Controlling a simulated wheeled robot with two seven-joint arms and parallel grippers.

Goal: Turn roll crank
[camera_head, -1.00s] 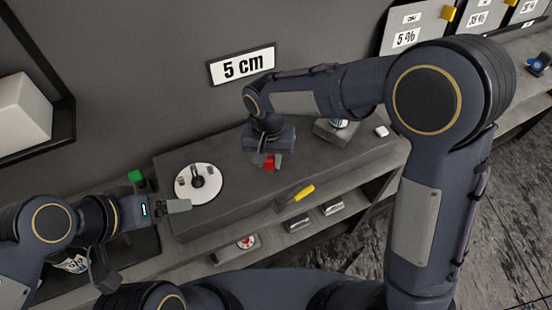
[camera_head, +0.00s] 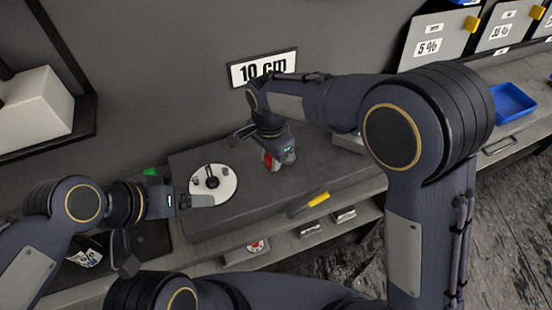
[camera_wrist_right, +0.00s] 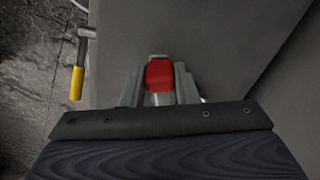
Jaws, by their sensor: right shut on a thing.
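The red crank handle (camera_head: 267,160) stands over the grey bench top (camera_head: 325,170). My right gripper (camera_head: 277,162) reaches down from above and is shut on this handle. In the right wrist view, the red handle (camera_wrist_right: 159,73) sits between the two grey fingers. The rest of the crank and the roll are hidden or cannot be made out. A sign on the wall (camera_head: 263,68) reads "10 cm", partly covered by my right arm. My left gripper (camera_head: 200,200) is beside a white disc (camera_head: 226,185) with dark fittings; its finger gap is unclear.
A tool with a yellow handle (camera_head: 318,199) lies by the bench's front edge; it also shows in the right wrist view (camera_wrist_right: 77,83). Shelves with small items are below. A blue tray (camera_head: 512,102) lies at the right. A white box (camera_head: 38,108) is at the left.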

